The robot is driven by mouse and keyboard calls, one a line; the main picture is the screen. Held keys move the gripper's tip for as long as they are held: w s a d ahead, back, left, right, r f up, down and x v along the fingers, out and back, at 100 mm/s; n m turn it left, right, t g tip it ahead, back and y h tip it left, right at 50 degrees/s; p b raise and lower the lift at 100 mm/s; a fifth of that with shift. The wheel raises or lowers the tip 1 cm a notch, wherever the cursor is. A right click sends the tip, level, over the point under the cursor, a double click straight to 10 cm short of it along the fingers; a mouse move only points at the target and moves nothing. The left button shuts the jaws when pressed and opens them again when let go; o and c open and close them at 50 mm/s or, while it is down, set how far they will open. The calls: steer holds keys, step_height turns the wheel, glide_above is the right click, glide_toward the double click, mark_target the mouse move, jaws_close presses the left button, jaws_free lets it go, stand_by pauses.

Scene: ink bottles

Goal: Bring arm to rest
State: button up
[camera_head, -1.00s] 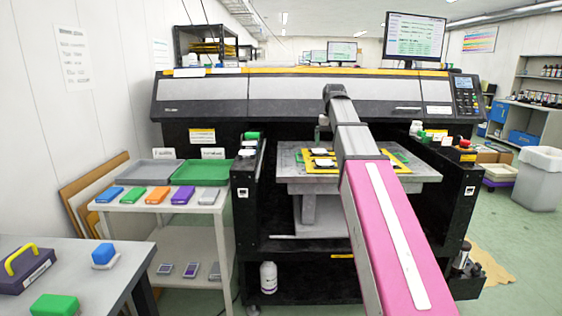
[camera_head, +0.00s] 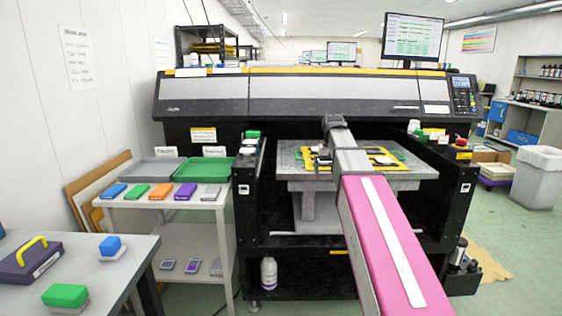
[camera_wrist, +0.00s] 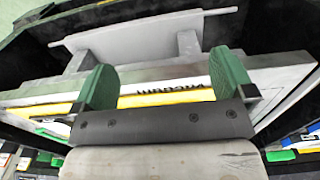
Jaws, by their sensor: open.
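My arm reaches forward from the bottom of the head view, with a pink link and a grey link in front of the printer (camera_head: 320,92). Its far end bends down over the printer's grey platen table (camera_head: 410,176). In the wrist view my gripper (camera_wrist: 164,86) has two green fingers set wide apart. It is open, with nothing held between the fingers. Behind the fingers are a white strip with dark lettering and a yellow strip (camera_wrist: 165,98) on the platen. In the head view the fingers are too small to make out clearly.
At left, a shelf cart holds a grey tray (camera_head: 150,170), a green tray (camera_head: 203,171) and several coloured blocks. A nearer table (camera_head: 75,272) carries a purple yellow-handled box (camera_head: 25,262) and brushes. Dark printer side posts flank the platen. A grey bin (camera_head: 540,180) stands right.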

steer(key=s+f, duration=0.7)
steer(key=f, duration=0.4)
steer(key=s+f, duration=0.6)
steer(key=f, duration=0.5)
steer(key=s+f, duration=0.7)
steer(key=f, duration=0.5)
steer(key=shift+s, duration=0.3)
